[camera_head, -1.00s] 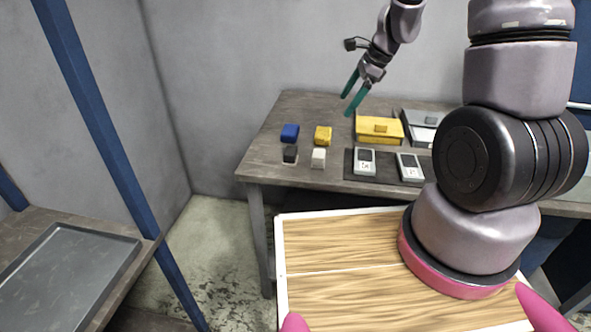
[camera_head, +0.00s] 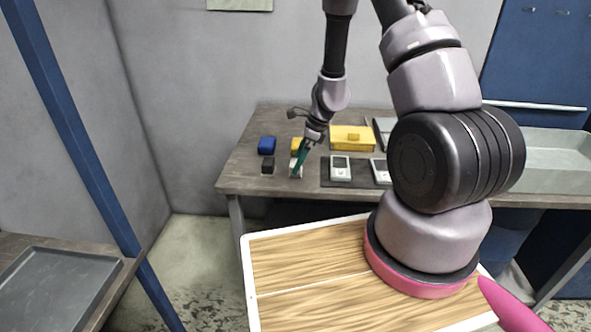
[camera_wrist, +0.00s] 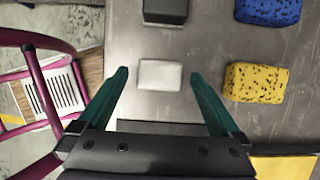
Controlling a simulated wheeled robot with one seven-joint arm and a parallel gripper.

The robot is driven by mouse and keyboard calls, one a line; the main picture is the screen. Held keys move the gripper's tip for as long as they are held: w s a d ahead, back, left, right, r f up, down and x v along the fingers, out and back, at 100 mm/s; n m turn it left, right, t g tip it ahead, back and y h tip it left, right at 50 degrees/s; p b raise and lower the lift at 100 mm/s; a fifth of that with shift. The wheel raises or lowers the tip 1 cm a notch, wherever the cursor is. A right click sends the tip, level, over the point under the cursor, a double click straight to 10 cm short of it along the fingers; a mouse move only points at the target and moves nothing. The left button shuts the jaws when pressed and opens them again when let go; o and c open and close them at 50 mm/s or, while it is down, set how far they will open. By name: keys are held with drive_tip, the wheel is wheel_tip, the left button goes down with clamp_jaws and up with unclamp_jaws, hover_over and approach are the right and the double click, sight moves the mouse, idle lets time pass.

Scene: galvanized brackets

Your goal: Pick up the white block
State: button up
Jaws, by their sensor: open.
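The white block (camera_wrist: 160,75) lies on the grey metal table top in the wrist view, between and just beyond my two teal fingertips. In the head view the white block (camera_head: 296,171) is partly hidden behind my fingers. My gripper (camera_wrist: 157,75) is open and empty, with one finger on each side of the block's line. In the head view my gripper (camera_head: 299,166) is low over the block. I cannot tell its exact height above the table.
A black block (camera_wrist: 166,10), a blue block (camera_wrist: 268,11) and a yellow speckled block (camera_wrist: 255,82) lie near the white one. The table's front edge is close.

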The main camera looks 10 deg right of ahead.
drive_tip(key=shift+x, duration=1.25)
drive_tip(key=c, duration=1.3)
drive_tip(key=shift+r, duration=0.1)
wheel_tip(320, 180, up, 10)
drive_tip(key=shift+f, duration=0.1)
drive_tip(key=o, duration=0.5)
drive_tip(key=c, duration=0.3)
